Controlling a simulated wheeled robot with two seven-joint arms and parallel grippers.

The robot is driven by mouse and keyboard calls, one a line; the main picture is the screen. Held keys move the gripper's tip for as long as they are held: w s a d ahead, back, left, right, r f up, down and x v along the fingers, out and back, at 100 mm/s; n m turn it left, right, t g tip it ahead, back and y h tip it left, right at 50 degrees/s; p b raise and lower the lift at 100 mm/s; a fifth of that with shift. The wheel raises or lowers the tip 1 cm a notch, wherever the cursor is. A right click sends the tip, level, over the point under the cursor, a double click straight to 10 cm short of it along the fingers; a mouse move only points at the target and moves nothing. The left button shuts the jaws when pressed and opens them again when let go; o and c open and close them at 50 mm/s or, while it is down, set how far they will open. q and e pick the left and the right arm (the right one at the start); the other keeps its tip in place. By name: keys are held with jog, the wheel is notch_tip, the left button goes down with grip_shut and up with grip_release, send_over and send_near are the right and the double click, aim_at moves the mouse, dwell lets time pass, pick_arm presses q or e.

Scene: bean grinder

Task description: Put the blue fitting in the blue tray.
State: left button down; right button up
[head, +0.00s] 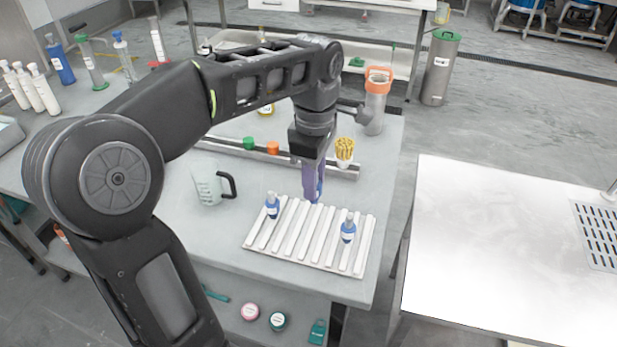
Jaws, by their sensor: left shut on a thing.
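My left gripper (313,190) points down over the back edge of the white slatted rack (285,245) on the grey table. It is shut on a small blue thing, mostly hidden by the purplish fingers; I cannot tell for sure that it is the blue fitting. I cannot make out a blue tray. My right gripper is not in view.
A clear jug with a black handle (208,186) stands left of the rack. Behind are a grey bar (340,169), a white cup of yellow sticks (344,152) and an orange-topped cylinder (376,100).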

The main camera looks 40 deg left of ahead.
pick_arm(q)
jog(key=shift+w+m, duration=0.35)
jog(key=shift+m, duration=0.75)
jog(key=w+d+f+m, duration=0.2)
jog(key=w+d+m, duration=0.1)
jog(key=m, duration=0.3)
jog(key=w+d+f+m, duration=0.3)
jog(key=d+m, duration=0.2)
jog(key=m, duration=0.1)
jog(key=w+d+f+m, duration=0.3)
jog(key=d+m, duration=0.1)
jog(key=m, duration=0.2)
jog(key=shift+w+f+m, duration=0.25)
jog(key=shift+w+m, duration=0.15)
jog(key=shift+d+f, duration=0.15)
jog(key=shift+d, duration=0.05)
